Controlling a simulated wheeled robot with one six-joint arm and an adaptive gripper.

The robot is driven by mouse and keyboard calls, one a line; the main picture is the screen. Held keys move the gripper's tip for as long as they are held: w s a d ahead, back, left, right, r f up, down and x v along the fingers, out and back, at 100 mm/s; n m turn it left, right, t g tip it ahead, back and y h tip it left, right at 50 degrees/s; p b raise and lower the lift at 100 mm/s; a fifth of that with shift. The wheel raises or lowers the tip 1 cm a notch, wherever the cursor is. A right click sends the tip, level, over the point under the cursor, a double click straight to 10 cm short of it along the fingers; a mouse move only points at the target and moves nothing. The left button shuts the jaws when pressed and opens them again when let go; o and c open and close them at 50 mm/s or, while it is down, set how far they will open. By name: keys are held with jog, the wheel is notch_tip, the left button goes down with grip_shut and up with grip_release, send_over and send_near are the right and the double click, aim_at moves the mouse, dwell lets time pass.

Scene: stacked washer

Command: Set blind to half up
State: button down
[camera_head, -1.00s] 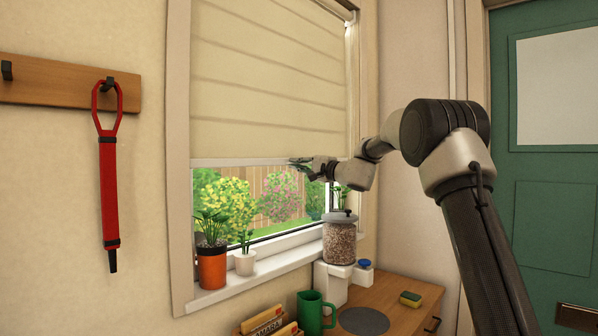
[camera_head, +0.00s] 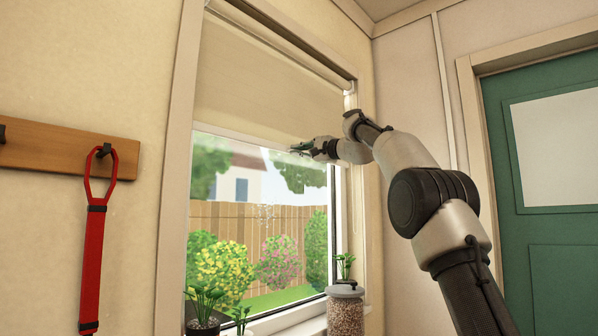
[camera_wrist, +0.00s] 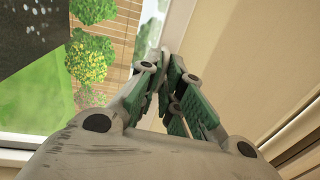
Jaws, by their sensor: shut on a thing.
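The cream roller blind (camera_head: 262,82) hangs from a roller at the top of the window and covers about the upper half of the window's height. Its pale bottom bar (camera_head: 235,136) runs across the window, with garden showing below it. My gripper (camera_head: 300,147) is at the right part of the bottom bar, shut on it. In the wrist view, the green-padded fingers (camera_wrist: 178,88) are close together around the bar, and the blind cloth (camera_wrist: 235,55) fills the right side. The fingertips partly hide the bar there.
A glass jar (camera_head: 345,312) and potted plants (camera_head: 204,305) stand on the sill below. A red strap (camera_head: 94,255) hangs from a wooden hook rail on the left wall. A green door (camera_head: 545,180) is on the right.

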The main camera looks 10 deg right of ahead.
jog(key=shift+r, duration=0.75)
jog(key=c, duration=1.6)
grip_release()
jog(key=v, duration=1.2)
